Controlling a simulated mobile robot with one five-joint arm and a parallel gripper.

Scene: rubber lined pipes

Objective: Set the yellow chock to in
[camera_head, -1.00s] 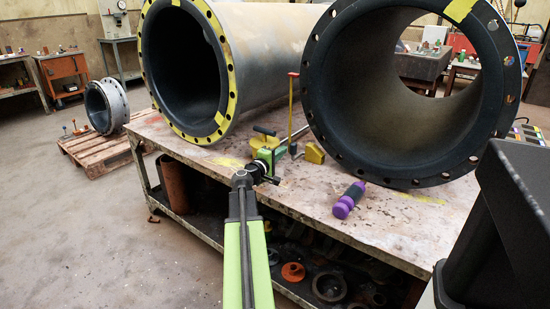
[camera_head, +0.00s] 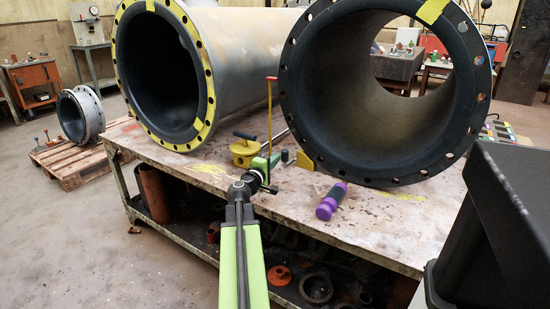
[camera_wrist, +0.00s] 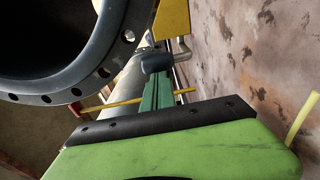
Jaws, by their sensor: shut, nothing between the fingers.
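The yellow chock (camera_head: 305,160) is a small wedge on the bench, at the lower left edge of the right pipe's dark flange (camera_head: 392,172). My gripper (camera_head: 284,156) is shut and empty. In the wrist view, the shut fingertips (camera_wrist: 157,62) are seen just below a yellow block (camera_wrist: 172,17), which looks like the chock. I cannot tell whether they touch it. The dark flange (camera_wrist: 75,92) fills the left of that view.
A yellow lever with a red top (camera_head: 271,110) stands just behind my gripper. A purple cylinder (camera_head: 331,201) lies in front of the right pipe. The yellow-rimmed pipe (camera_head: 210,88) stands back left.

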